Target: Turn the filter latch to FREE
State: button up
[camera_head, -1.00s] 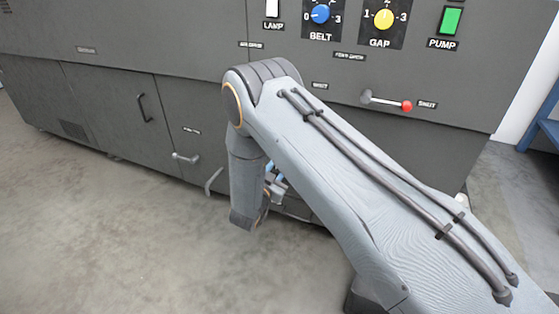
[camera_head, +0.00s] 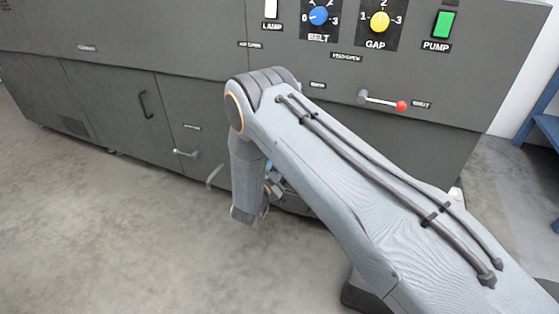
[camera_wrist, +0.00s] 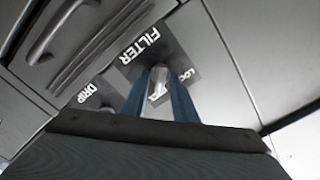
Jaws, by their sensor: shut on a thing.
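The filter latch (camera_wrist: 158,84) is a small pale metal lever on a dark plate lettered FILTER (camera_wrist: 139,47) in the wrist view. Which mark the latch points to I cannot tell. In the head view my own arm hides the latch and most of my gripper.
A DRIP label (camera_wrist: 91,95) is left of the filter plate. A dark bar handle (camera_wrist: 58,30) is at the upper left. Open floor lies in front.

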jog(key=o, duration=0.7)
jog(key=shift+p+v, duration=0.95)
jog(key=shift+v, duration=3)
